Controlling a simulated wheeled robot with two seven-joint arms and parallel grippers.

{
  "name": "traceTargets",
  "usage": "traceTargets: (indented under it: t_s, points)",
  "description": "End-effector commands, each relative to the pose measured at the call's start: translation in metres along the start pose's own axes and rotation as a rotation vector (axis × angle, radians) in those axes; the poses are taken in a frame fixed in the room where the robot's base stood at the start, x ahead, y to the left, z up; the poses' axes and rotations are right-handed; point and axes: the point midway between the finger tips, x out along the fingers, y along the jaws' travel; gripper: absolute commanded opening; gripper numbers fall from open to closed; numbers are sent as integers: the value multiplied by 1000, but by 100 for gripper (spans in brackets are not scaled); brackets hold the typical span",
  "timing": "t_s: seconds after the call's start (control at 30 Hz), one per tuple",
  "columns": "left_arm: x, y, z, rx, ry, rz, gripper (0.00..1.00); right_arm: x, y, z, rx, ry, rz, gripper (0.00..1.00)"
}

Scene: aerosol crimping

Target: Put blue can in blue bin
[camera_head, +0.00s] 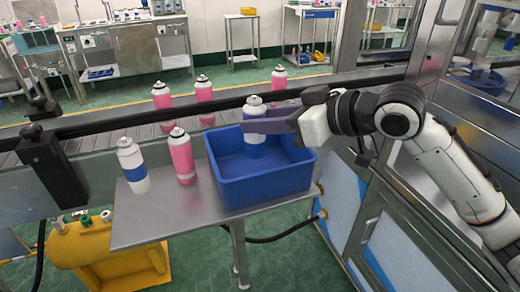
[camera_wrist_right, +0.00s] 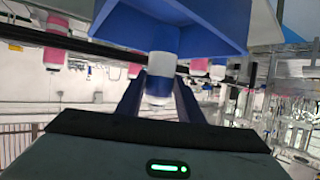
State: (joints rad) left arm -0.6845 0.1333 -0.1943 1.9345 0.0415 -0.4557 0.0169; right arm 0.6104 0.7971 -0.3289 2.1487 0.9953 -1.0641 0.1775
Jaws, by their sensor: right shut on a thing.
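My right gripper (camera_head: 262,124) is shut on a white can with a blue band (camera_head: 254,146), gripping it around its upper part. The can is upright, with its lower part inside the open blue bin (camera_head: 268,188); I cannot tell whether it touches the floor of the bin. In the right wrist view the can (camera_wrist_right: 161,70) sits between the two fingers (camera_wrist_right: 158,98), with the blue bin (camera_wrist_right: 215,22) beyond it. Another white can with a blue band (camera_head: 133,166) stands on the steel table left of the bin. My left gripper is not in view.
A pink can (camera_head: 182,156) stands between the white can and the bin on the steel table (camera_head: 165,222). Several pink cans, one of them here (camera_head: 162,98), stand on the conveyor behind a dark rail (camera_head: 120,122). A yellow container (camera_head: 110,250) is below left.

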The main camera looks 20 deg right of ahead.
Motion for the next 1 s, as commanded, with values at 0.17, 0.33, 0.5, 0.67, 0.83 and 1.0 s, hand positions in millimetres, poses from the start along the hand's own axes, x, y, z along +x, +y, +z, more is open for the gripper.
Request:
traceTargets:
  t_s: [0.17, 0.33, 0.5, 0.67, 0.83, 1.0]
  points:
    - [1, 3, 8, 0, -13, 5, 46, 7, 0, 17, 1, 2, 0, 12]
    - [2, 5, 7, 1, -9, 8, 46, 14, 0, 35, 2, -1, -1, 12]
    - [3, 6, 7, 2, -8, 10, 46, 21, 0, 52, 0, 1, 0, 12]
    - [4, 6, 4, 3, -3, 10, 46, 21, 0, 51, -1, 2, 0, 12]
    - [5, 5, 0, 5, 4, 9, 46, 22, 0, 53, 0, 1, 0, 39]
    - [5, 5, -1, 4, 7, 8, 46, 22, 0, 53, 0, 1, 0, 52]
